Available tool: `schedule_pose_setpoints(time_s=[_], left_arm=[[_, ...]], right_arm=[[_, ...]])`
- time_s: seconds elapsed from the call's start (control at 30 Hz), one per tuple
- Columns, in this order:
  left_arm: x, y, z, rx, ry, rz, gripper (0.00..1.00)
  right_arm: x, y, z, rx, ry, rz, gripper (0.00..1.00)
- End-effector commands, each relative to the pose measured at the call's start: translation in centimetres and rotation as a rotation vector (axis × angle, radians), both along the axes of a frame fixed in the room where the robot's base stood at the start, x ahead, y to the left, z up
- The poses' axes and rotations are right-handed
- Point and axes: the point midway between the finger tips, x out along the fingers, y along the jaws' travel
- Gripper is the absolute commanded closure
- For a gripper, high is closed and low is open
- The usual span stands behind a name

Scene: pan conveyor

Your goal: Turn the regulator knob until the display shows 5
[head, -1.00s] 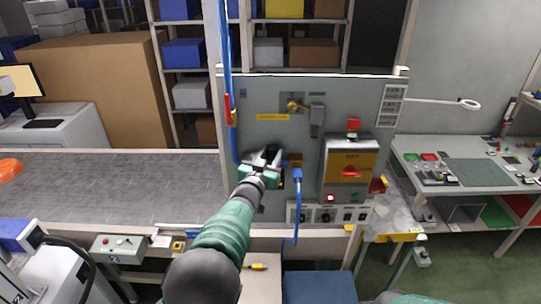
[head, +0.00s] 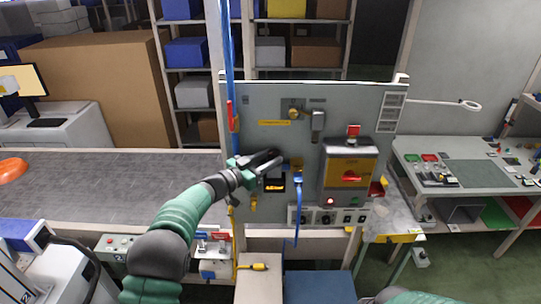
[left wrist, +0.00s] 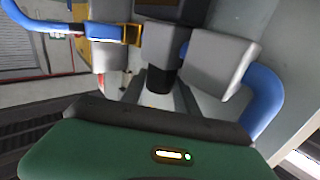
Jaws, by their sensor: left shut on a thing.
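The grey upright panel (head: 270,100) stands in front of me in the head view. My left gripper (head: 270,158) is against its lower left part, shut on the regulator knob. The gripper and arm mostly hide the knob in the head view. A small dark display (head: 275,184) with orange characters lies just below the gripper. Its characters are too small to read. My right gripper is not in view.
A blue pipe (head: 229,95) with a red lever runs down the panel's left edge. A blue hose (head: 298,205) hangs right of the display. A box with a yellow face and red switch (head: 350,177) is farther right. A conveyor (head: 110,185) extends left.

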Motion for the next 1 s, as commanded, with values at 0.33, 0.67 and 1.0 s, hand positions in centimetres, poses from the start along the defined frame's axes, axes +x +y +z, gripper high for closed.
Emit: schedule_pose_setpoints(time_s=[0.33,0.67,1.0], left_arm=[[0.16,0.25,-0.17,0.004,0.001,-0.062,1.0],[0.16,0.23,-0.18,0.005,-0.001,-0.062,0.6],[0.17,0.19,-0.04,0.003,-0.001,-0.062,0.42]], right_arm=[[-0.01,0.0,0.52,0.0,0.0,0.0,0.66],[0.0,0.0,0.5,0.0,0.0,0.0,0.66],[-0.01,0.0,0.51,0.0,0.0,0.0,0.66]])
